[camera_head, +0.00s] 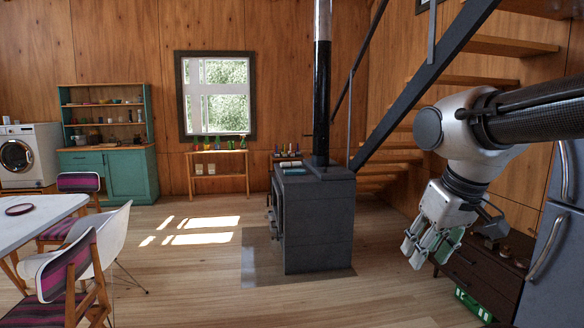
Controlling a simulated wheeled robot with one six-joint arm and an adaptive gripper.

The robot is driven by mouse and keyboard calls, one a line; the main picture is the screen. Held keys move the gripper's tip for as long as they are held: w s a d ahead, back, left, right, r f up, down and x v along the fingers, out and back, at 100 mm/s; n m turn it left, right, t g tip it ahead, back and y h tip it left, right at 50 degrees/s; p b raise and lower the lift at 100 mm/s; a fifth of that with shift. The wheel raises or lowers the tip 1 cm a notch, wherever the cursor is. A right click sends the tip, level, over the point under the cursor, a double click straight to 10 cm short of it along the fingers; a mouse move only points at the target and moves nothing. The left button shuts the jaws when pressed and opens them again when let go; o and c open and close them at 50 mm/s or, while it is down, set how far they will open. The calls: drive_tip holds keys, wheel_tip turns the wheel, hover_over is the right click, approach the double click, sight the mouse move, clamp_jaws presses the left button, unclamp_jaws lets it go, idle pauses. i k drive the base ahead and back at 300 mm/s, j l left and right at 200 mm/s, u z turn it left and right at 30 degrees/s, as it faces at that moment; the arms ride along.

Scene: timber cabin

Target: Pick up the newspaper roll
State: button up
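I cannot make out a newspaper roll anywhere in the head view. My gripper (428,261) hangs at the right, pointing down, in front of a low dark drawer cabinet (482,278). Its fingers look apart, and I see nothing held between them. My arm and gripper hide part of the cabinet top and the floor behind.
A grey stove (318,222) with a black flue stands in the middle. A white table (40,217) and chairs are at left. The floor (200,290) between is clear.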

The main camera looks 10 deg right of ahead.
sight(297, 163)
drive_tip(key=i+l+u, duration=0.2)
drive_tip(key=i, duration=2.85)
drive_tip(key=i+j+u, duration=0.1)
drive_tip(key=i+u, duration=0.2)
drive_tip(key=i, duration=2.1)
drive_tip(key=i+z, duration=0.25)
drive_tip(key=i, duration=0.25)
drive_tip(key=i+j+z, duration=0.1)
drive_tip(key=i+z, duration=0.15)
drive_tip(key=i, duration=0.3)
drive_tip(key=i+j+z, duration=0.25)
drive_tip(key=i, duration=0.25)
drive_tip(key=i+z, duration=0.25)
drive_tip(key=z, duration=0.15)
drive_tip(key=i+j+z, duration=0.15)
drive_tip(key=z, duration=0.3)
drive_tip(key=i+j+z, duration=0.2)
drive_tip(key=z, duration=0.2)
drive_tip(key=i+j+z, duration=0.25)
drive_tip(key=z, duration=0.2)
drive_tip(key=i+j+z, duration=0.1)
drive_tip(key=j+z, duration=0.3)
drive_tip(key=i+j+z, duration=0.15)
drive_tip(key=z, duration=0.25)
drive_tip(key=i+j+z, duration=0.15)
drive_tip(key=j+z, duration=0.25)
